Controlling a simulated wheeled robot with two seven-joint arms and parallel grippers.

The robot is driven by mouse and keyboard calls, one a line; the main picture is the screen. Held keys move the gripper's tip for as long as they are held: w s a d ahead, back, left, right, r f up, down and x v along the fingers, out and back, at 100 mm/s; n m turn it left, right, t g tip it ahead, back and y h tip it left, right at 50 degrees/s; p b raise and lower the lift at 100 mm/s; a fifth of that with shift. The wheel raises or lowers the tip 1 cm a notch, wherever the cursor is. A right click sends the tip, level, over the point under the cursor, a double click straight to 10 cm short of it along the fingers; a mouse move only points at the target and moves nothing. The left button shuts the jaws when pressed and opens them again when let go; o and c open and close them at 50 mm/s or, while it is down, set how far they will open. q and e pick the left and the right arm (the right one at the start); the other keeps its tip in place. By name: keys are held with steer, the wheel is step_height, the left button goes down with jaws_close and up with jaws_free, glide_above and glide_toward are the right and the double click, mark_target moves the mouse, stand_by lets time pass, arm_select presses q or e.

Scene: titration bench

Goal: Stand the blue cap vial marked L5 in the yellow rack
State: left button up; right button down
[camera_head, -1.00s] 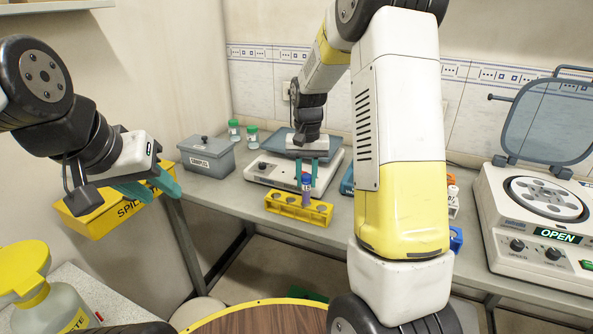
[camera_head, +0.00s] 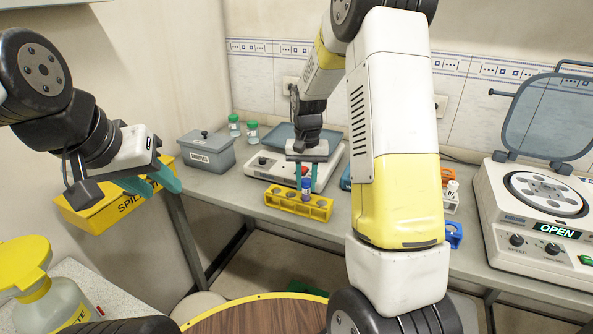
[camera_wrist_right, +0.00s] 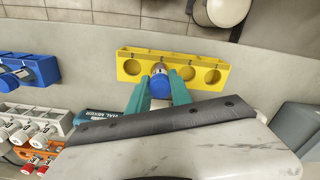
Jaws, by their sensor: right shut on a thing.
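The blue cap vial (camera_head: 306,187) is upright between the fingers of my right gripper (camera_head: 306,176). Its blue cap (camera_wrist_right: 159,82) shows from above in the right wrist view, and its marking cannot be read. The yellow rack (camera_head: 285,206) stands on the bench with a row of round holes. The vial is at one of the rack's middle holes, its lower part seemingly within the rack; whether it touches the bottom is hidden. The rack also shows in the right wrist view (camera_wrist_right: 172,56). My left gripper (camera_head: 152,186) is open and empty, away to the left.
A vial mixer (camera_head: 262,166) stands close behind the rack. A grey lidded box (camera_head: 207,155) and green-capped jars (camera_head: 252,132) are at the left. Blue, white and orange racks (camera_wrist_right: 30,125) with vials lie to the right on the bench. An open centrifuge (camera_head: 540,205) stands far right.

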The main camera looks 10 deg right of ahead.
steer(key=shift+f, duration=0.3)
steer(key=c, duration=1.1)
jaws_free()
steer(key=shift+r, duration=0.1)
steer(key=shift+r, duration=3.45)
